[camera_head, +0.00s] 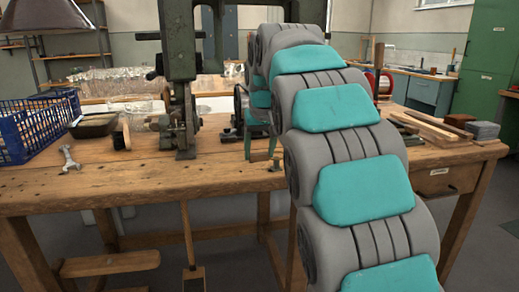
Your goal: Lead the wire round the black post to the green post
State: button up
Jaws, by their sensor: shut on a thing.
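My arm reaches over the wooden bench (60,190) and hides much of its middle. My gripper (260,150) shows only in part, low over the bench just right of the dark green machine (180,60). It is shut on the wire, but the wire is too fine to make out here.
Wooden strips (425,126) and a grey block stack (482,130) lie at the right. The bench's front left is mostly clear.

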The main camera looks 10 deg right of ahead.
aim_at(260, 158)
jog(key=shift+f, duration=0.3)
jog(key=shift+f, duration=0.35)
jog(key=shift+f+b, duration=0.6)
jog(key=shift+f, duration=0.2)
dwell(0.5)
jog(key=o, duration=1.4)
jog(key=shift+c, duration=0.2)
jog(key=shift+o, duration=0.2)
jog(key=shift+d, duration=0.1)
